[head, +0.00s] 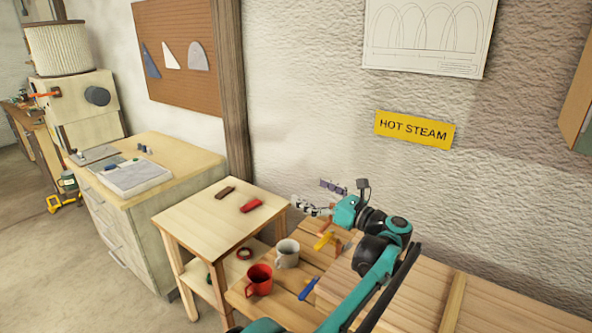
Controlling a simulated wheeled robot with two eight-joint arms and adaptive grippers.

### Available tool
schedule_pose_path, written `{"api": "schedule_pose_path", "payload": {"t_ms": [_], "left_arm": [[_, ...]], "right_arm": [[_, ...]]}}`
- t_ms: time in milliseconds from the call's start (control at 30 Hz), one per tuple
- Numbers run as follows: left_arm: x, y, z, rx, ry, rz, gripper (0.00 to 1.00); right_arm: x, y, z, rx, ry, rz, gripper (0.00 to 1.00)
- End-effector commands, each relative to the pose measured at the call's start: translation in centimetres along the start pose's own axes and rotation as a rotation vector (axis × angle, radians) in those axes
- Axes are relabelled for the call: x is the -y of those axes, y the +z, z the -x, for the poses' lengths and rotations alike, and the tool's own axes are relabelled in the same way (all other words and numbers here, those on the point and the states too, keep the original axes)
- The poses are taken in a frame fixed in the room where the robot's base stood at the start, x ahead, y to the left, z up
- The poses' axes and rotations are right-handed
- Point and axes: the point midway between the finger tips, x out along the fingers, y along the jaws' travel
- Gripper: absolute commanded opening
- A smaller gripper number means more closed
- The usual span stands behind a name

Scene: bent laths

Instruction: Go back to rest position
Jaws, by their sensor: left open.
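My left arm, teal and black, reaches up from the bottom of the head view over the wooden bench (445,292). Its gripper (312,195) is at the arm's far end, near the wall and above the back of the bench. The two fingers are apart, with nothing seen between them. My right gripper is not in view.
A red mug (259,281) and a pale mug (287,254) stand below the gripper. A blue tool (309,289) and a yellow tool (324,241) lie nearby. A small table (205,229) holds a brown block (225,192) and a red block (251,206).

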Motion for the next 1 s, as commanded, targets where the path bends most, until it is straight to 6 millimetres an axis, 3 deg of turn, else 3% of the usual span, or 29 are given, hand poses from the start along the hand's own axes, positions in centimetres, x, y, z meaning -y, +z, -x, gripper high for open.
{"api": "schedule_pose_path", "payload": {"t_ms": [100, 233, 333, 433, 567, 667, 800, 1000], "left_arm": [[-1.2, 6.3, -4.3, 0.152, -0.129, -0.163, 1.0], [-2.9, 12.6, -7.0, 0.377, -0.288, -0.452, 1.0], [-4.7, 15.0, -7.2, 0.55, -0.393, -0.713, 1.0], [-7.0, 15.1, -6.4, 0.715, -0.484, -1.001, 1.0], [-11.1, 11.4, -4.3, 0.907, -0.602, -1.403, 1.0], [-15.3, 6.0, -2.5, 1.031, -0.705, -1.724, 1.0], [-22.1, -2.8, -0.1, 1.153, -0.872, -2.116, 1.0], [-32.4, -14.2, 2.8, 1.236, -1.153, -2.529, 1.0]], "right_arm": [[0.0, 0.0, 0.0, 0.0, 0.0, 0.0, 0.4], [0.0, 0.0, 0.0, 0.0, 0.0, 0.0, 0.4], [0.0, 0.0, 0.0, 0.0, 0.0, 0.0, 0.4], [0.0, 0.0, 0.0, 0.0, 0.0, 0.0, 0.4], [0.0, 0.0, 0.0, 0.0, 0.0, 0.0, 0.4], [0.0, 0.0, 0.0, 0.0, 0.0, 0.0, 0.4], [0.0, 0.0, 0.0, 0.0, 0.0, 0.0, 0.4], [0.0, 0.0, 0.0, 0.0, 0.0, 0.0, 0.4]]}}
